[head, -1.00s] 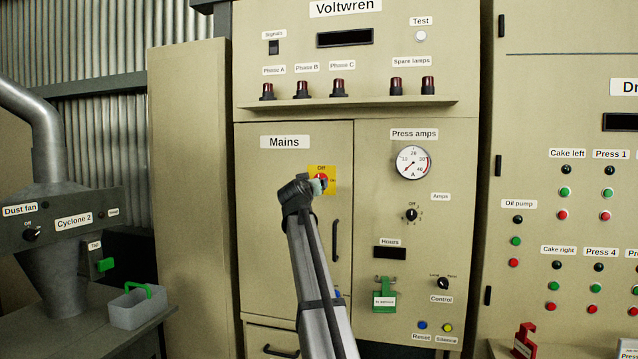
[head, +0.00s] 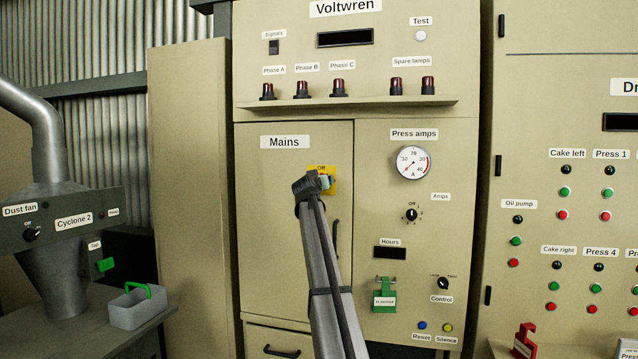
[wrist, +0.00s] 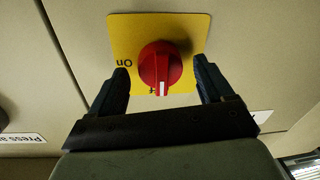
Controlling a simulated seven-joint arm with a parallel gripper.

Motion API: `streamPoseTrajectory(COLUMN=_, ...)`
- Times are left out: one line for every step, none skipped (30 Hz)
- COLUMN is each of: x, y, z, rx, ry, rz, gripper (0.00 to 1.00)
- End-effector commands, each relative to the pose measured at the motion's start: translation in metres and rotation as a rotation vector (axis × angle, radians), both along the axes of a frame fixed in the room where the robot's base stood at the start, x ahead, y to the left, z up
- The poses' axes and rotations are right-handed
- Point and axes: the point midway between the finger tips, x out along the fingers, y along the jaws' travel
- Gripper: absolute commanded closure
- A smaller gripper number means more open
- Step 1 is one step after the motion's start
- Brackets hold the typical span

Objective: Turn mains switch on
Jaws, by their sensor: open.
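The mains switch is a red rotary knob (wrist: 160,64) on a yellow plate (wrist: 190,26), seen upside down in the wrist view. Its white mark points down toward a partly hidden "Off" label; an "On" label is at the left of the plate. My gripper (wrist: 161,67) is open, one dark finger on each side of the knob with small gaps visible. In the head view my gripper (head: 326,182) covers the knob, and only parts of the yellow plate (head: 321,168) show, below and right of the "Mains" label (head: 284,142).
The Mains door has a dark vertical handle (head: 336,236) below the switch. To the right are the press amps gauge (head: 412,163), the amps selector (head: 411,215) and a green tagged block (head: 384,297). A shelf with lamps (head: 350,104) juts out above.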

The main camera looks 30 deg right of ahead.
Motion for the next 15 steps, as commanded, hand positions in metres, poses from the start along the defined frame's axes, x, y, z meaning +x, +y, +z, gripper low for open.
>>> streamPoseTrajectory(x=0.0030, y=-0.0022, z=0.0002, rx=0.000, ry=0.000, rz=0.000, gripper=0.20)
streamPoseTrajectory(x=0.0035, y=-0.0028, z=0.0001, rx=0.000, ry=0.000, rz=0.000, gripper=0.20)
streamPoseTrajectory(x=0.0040, y=-0.0032, z=0.0000, rx=0.000, ry=0.000, rz=0.000, gripper=0.20)
streamPoseTrajectory(x=0.0040, y=-0.0034, z=-0.0001, rx=0.000, ry=0.000, rz=0.000, gripper=0.20)
streamPoseTrajectory(x=0.0039, y=-0.0033, z=-0.0001, rx=0.000, ry=0.000, rz=0.000, gripper=0.20)
streamPoseTrajectory(x=0.0037, y=-0.0032, z=-0.0002, rx=0.000, ry=0.000, rz=0.000, gripper=0.20)
streamPoseTrajectory(x=0.0036, y=-0.0031, z=-0.0002, rx=0.000, ry=0.000, rz=0.000, gripper=0.20)
streamPoseTrajectory(x=0.0036, y=-0.0031, z=-0.0002, rx=0.000, ry=0.000, rz=0.000, gripper=0.20)
streamPoseTrajectory(x=0.0036, y=-0.0029, z=-0.0001, rx=0.000, ry=0.000, rz=0.000, gripper=0.20)
streamPoseTrajectory(x=0.0036, y=-0.0029, z=-0.0001, rx=0.000, ry=0.000, rz=0.000, gripper=0.21)
streamPoseTrajectory(x=0.0036, y=-0.0029, z=-0.0001, rx=0.000, ry=0.000, rz=0.000, gripper=0.23)
streamPoseTrajectory(x=0.0035, y=-0.0028, z=0.0000, rx=0.000, ry=0.000, rz=0.000, gripper=0.27)
streamPoseTrajectory(x=0.0035, y=-0.0028, z=0.0000, rx=0.000, ry=0.000, rz=0.000, gripper=0.30)
streamPoseTrajectory(x=0.0034, y=-0.0028, z=0.0000, rx=0.000, ry=0.000, rz=0.000, gripper=0.33)
streamPoseTrajectory(x=0.0034, y=-0.0028, z=0.0000, rx=0.000, ry=0.000, rz=0.000, gripper=0.37)
